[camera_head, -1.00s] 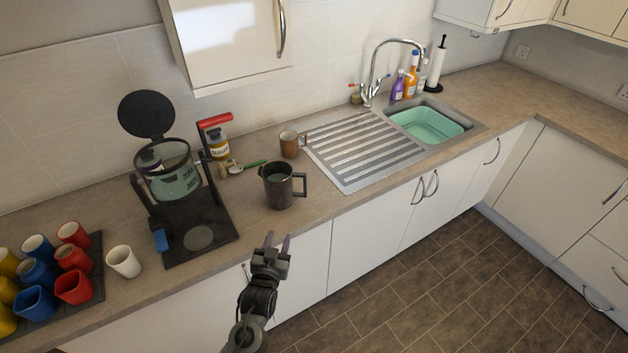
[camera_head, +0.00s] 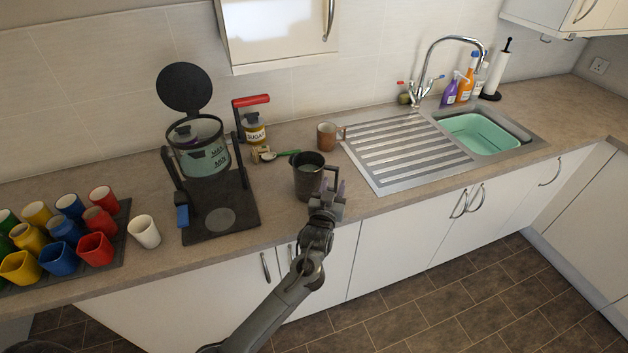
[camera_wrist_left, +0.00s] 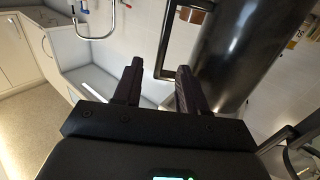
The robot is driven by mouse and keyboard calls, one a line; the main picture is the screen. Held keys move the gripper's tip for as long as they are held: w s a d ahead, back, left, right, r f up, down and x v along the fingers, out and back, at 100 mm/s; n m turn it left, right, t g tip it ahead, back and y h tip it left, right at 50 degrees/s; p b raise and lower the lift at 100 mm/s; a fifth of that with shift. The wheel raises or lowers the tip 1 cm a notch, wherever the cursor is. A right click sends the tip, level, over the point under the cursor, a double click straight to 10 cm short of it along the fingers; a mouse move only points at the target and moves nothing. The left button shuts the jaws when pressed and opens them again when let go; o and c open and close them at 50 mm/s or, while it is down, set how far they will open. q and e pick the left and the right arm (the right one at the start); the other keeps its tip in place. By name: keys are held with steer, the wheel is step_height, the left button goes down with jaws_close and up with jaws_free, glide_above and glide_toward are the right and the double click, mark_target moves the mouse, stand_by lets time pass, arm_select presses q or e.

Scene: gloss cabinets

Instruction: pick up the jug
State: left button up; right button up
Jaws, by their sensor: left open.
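The jug (camera_head: 307,180) is a dark grey metal pot with a squared handle (camera_head: 331,178), upright on the worktop near its front edge. My left gripper (camera_head: 331,190) is open at the handle side of the jug, at its front right. In the left wrist view the jug (camera_wrist_left: 245,50) fills the upper right as a large dark cylinder. There its handle (camera_wrist_left: 167,40) reaches down between the two open fingertips (camera_wrist_left: 159,70). I cannot tell whether the fingers touch it. My right gripper is not in view.
A brown mug (camera_head: 327,136) stands behind the jug, by the draining board (camera_head: 405,155). A black coffee maker (camera_head: 232,200) is on the left, with a white cup (camera_head: 144,231) and a tray (camera_head: 118,258) of coloured cups beyond it. A wall cupboard (camera_head: 280,30) hangs above.

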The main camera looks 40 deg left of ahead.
mark_target(337, 176)
arm_select(q)
steer(key=shift+x, duration=2.6)
jaws_close()
steer(key=shift+r, duration=0.1)
